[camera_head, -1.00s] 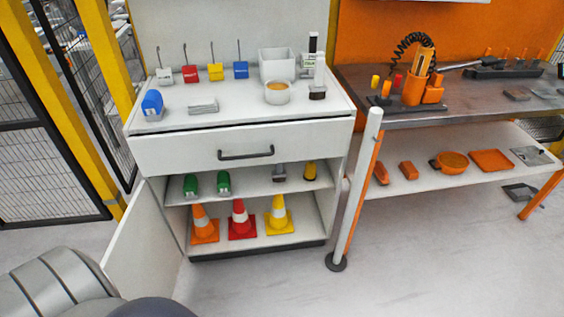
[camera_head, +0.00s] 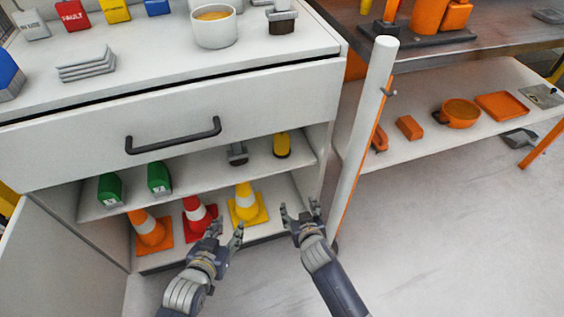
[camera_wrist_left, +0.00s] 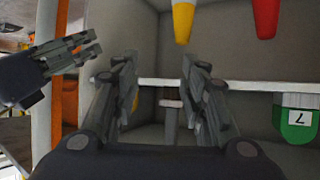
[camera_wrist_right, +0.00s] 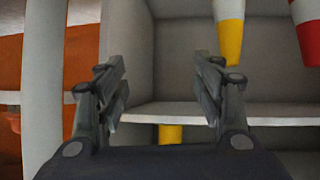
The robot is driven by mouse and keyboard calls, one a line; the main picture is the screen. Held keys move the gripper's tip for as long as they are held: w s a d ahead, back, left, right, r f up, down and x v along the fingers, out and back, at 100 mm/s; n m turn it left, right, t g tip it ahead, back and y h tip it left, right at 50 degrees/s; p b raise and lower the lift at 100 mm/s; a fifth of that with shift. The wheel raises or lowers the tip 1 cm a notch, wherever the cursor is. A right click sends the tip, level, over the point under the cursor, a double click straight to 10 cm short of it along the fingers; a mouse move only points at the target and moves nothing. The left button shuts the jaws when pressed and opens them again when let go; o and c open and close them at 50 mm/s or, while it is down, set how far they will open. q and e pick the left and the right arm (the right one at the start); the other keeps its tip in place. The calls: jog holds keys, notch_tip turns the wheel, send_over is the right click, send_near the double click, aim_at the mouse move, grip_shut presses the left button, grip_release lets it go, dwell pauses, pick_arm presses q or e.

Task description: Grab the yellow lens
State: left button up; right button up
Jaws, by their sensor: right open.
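The yellow lens appears to be the small yellow rounded piece with a dark base (camera_head: 282,145) on the cabinet's middle shelf, at the right. A yellow piece, seemingly the same one, shows between the fingers in the right wrist view (camera_wrist_right: 171,134), beyond the shelf edge. My right gripper (camera_head: 300,208) is open and empty, below and in front of it, apart from it. My left gripper (camera_head: 226,234) is open and empty, lower left, in front of the cones. In the left wrist view a finger partly hides a yellow patch (camera_wrist_left: 135,97).
A grey part (camera_head: 238,154) stands left of the yellow piece; two green items (camera_head: 159,178) sit further left. Orange, red and yellow cones (camera_head: 247,205) stand on the shelf below. A closed drawer (camera_head: 170,135) overhangs; a white post (camera_head: 365,130) stands to the right.

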jog(key=w+a+r+t+b, duration=0.3)
jog(key=w+r+b, duration=0.1)
jog(key=w+r, duration=0.25)
jog(key=m+t+b, duration=0.1)
jog(key=t+b, duration=0.1)
send_near(282, 141)
jog(key=w, duration=0.4)
jog(key=w+f+b, duration=0.1)
jog(key=w, duration=0.1)
jog(key=shift+w+f, duration=0.2)
jog(key=shift+w, duration=0.15)
jog(key=shift+w+b, duration=0.35)
jog(key=shift+w, duration=0.15)
jog(key=w, duration=0.2)
jog(key=w+a+b, duration=0.1)
jog(key=w, duration=0.1)
jog(key=shift+a+f, duration=0.1)
jog(key=shift+w+b, duration=0.25)
jog(key=shift+b, duration=0.05)
pick_arm(q)
jog(key=s+r+t+h, duration=0.1)
jog(key=r+t, duration=0.5)
jog(key=r, duration=0.9)
jog(key=s+d+r+t+h, duration=0.1)
jog(key=r+t, duration=0.6)
jog(key=r, duration=0.8)
jog(key=shift+s+d+r+h, duration=0.2)
jog(key=shift+s+h, duration=0.35)
jog(key=shift+h, duration=0.55)
